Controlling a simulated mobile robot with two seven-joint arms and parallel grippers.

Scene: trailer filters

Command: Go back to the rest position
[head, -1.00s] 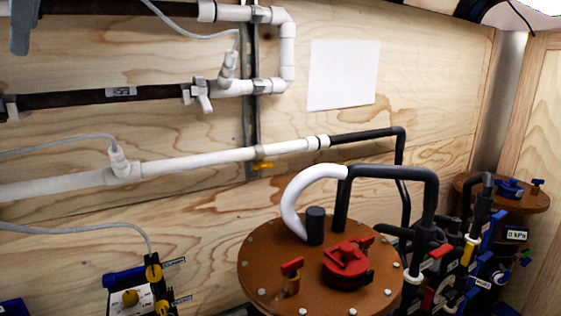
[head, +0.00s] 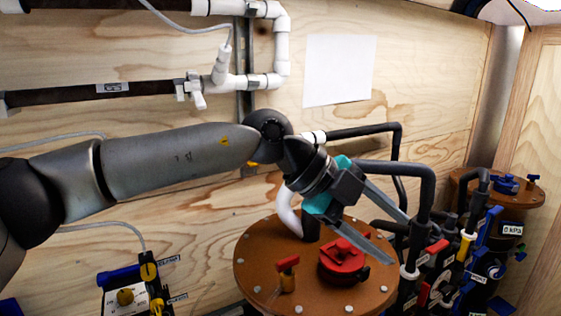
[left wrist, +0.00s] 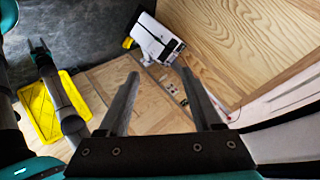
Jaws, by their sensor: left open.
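My left arm comes in from the left of the head view. Its gripper (head: 400,242) is open and empty, with its fingers pointing down to the right. In the picture the fingers overlap the right part of the brown round lid (head: 262,262) and the dark pipes beside it; whether they touch is not clear. In the left wrist view the two fingers (left wrist: 159,75) stand apart with nothing between them. An arm with a small gripper (left wrist: 39,48), apparently my right one, shows at the far left there; its jaws are too small to judge.
A red valve cap (head: 343,262) sits on the lid. Dark pipes (head: 395,170) and labelled valves crowd the right. White pipes (head: 283,50) run along the wooden wall. A yellow tray (left wrist: 42,108) and a white box (left wrist: 153,38) lie below in the left wrist view.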

